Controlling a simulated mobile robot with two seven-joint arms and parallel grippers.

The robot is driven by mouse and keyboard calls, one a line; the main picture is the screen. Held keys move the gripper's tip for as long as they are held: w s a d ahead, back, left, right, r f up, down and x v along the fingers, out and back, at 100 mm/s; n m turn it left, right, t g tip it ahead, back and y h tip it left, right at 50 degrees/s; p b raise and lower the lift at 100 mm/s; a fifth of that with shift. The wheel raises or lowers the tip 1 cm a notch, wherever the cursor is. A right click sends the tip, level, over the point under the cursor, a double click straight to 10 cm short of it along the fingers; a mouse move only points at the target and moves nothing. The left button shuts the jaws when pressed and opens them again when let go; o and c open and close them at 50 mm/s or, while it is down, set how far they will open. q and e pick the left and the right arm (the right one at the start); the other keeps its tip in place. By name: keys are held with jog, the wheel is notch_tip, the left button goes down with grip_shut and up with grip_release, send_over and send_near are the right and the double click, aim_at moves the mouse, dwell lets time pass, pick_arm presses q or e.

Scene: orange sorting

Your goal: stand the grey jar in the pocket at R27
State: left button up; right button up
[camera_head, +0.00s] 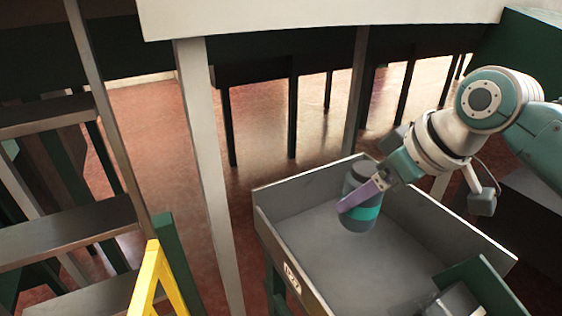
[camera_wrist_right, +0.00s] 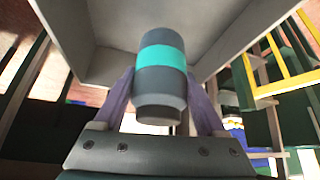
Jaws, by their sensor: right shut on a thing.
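The grey jar (camera_head: 358,220), with a teal band round it, is between the fingers of my right gripper (camera_head: 362,192). It is roughly upright and inside the outline of an open grey bin (camera_head: 283,205). I cannot tell whether its base touches the bin floor. In the right wrist view the jar (camera_wrist_right: 162,85) sits between the two purple fingers of my right gripper (camera_wrist_right: 160,98), which is shut on it. A small white label (camera_head: 292,275) is on the bin's near left wall; its text is hard to read. My left gripper is out of view.
The bin floor around the jar looks bare. A dark green box-like thing (camera_head: 480,275) stands at the bin's near right corner. A pale post (camera_head: 205,150) rises left of the bin. Shelves (camera_head: 70,228) and a yellow frame (camera_head: 150,280) stand further left.

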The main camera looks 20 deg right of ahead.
aim_at(358, 224)
notch_tip(358, 224, down, 7)
jog(key=shift+f+b, duration=0.15)
jog(key=shift+b, duration=0.3)
jog(key=shift+f, duration=0.2)
jog(key=o, duration=1.5)
jog(key=shift+r, duration=0.1)
jog(key=shift+d+r, duration=0.1)
jog(key=shift+r, duration=0.15)
jog(key=p+v, duration=0.2)
jog(key=v, duration=0.9)
jog(key=shift+s+r, duration=0.15)
jog(key=shift+r, duration=0.15)
